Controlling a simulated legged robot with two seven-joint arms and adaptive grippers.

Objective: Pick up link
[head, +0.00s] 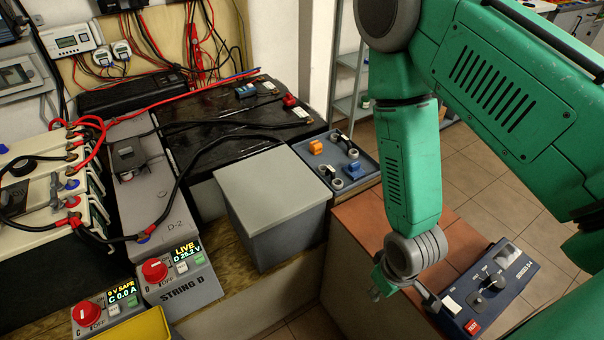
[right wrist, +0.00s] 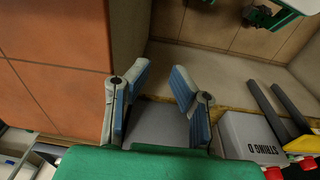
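I cannot tell for certain which thing is the link. A blue-grey tray (head: 368,178) right of the lidded grey box holds small parts: an orange piece (head: 316,147), a blue piece (head: 353,170), grey rings and dark pieces with light ends. My right gripper (head: 402,292) points down over the reddish ledge, nearer to me than the tray and beside the blue tester. Its two blue-padded fingers (right wrist: 160,98) stand apart in the right wrist view, with nothing held between them.
The blue tester (head: 508,282) lies on the reddish ledge (head: 364,258). The lidded grey box (head: 272,190) stands left of the tray. The STRING D unit (head: 182,284) and a yellow bin (head: 134,326) are at front left. Cables cross the black battery (head: 225,120).

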